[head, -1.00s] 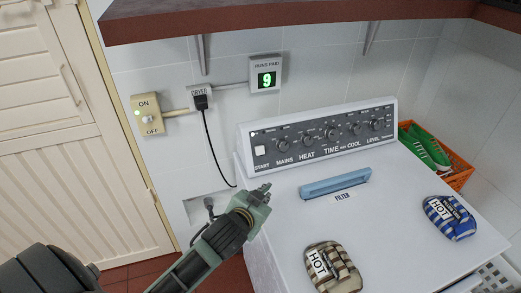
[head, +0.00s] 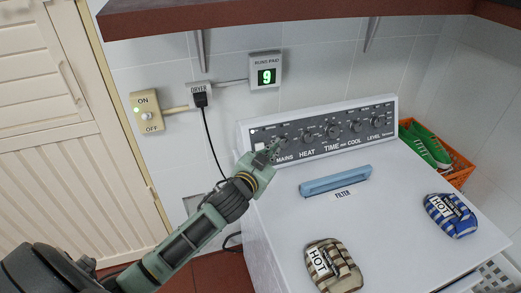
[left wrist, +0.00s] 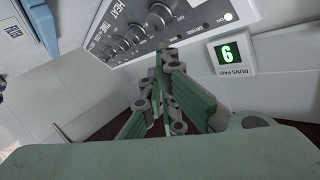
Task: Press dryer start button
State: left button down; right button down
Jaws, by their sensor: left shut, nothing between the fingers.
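The dryer (head: 400,190) is a white machine with a grey control panel (head: 340,130) along its raised back. The start button sits at the panel's left end; my left gripper (head: 270,152) is in front of it there, so most or all of the button is hidden. The gripper is shut and empty, its tips at the panel near the mains knob (head: 283,142). In the left wrist view the closed fingers (left wrist: 167,58) point at the panel (left wrist: 190,22); I cannot tell whether they touch it. My right gripper is not in view.
A blue filter handle (head: 335,181) and two oven mitts, brown (head: 332,268) and blue (head: 450,215), are on the dryer top. An orange basket (head: 460,170) with green shoes stands at right. A shelf (head: 250,15) overhangs the panel. A black cable (head: 208,145) hangs left.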

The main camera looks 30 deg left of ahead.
aim_at(262, 145)
pick_arm(q)
jog(key=shift+w+a+f+b, duration=0.55)
jog(key=shift+w+a, duration=0.2)
jog(key=shift+a, duration=0.1)
jog(key=shift+w+a+f+b, duration=0.4)
jog(key=shift+w+a+f, duration=0.1)
jog(key=shift+w+a, duration=0.3)
jog(key=shift+w+a+f+b, duration=0.55)
jog(key=shift+w+a, duration=0.15)
jog(key=shift+a, duration=0.2)
jog(key=shift+a, duration=0.1)
jog(key=shift+w+a+f, duration=0.15)
jog(key=shift+w+a, duration=0.05)
jog(key=shift+w, duration=0.05)
jog(key=shift+w+a+f+b, duration=0.3)
jog(key=shift+w+a+f, duration=0.1)
jog(key=shift+w+a, duration=0.15)
dwell(0.8)
jog(key=shift+s, duration=0.1)
jog(key=shift+s+d+r+p, duration=0.5)
jog(key=shift+s+d+p, duration=0.2)
jog(key=shift+d+p, duration=0.1)
jog(key=shift+d, duration=0.1)
